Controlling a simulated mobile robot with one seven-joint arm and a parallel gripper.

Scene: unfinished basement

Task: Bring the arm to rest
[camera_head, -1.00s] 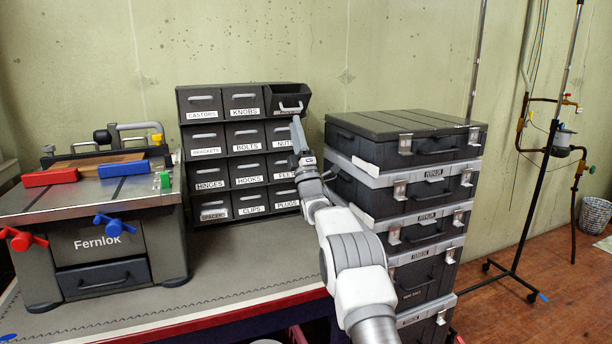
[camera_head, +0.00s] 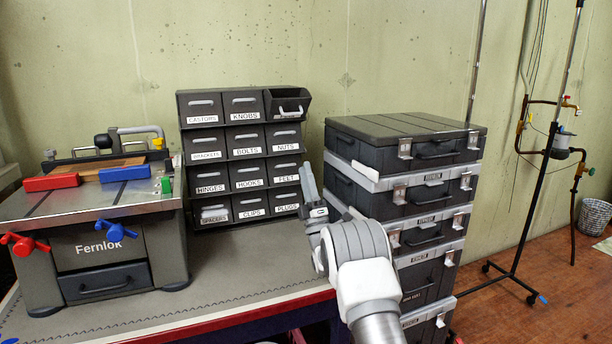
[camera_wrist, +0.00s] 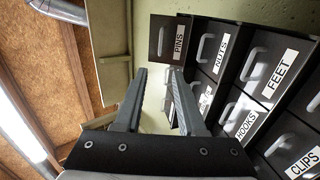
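My gripper (camera_head: 310,168) is raised, fingers pointing up, between the drawer cabinet and the stack of cases in the head view. It is clear of the drawers and holds nothing. In the wrist view my gripper (camera_wrist: 162,75) shows two grey fingers with a gap between them. My arm (camera_head: 362,270) is bent and reaches up from the bottom of the head view.
The dark drawer cabinet (camera_head: 228,160) has its top-right drawer (camera_head: 289,108) pulled out; the wrist view shows its PINS label (camera_wrist: 179,38). Dark cases (camera_head: 415,155) stand stacked close at the right. A Fernlok machine (camera_head: 95,240) stands left. The bench top (camera_head: 235,262) between is clear.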

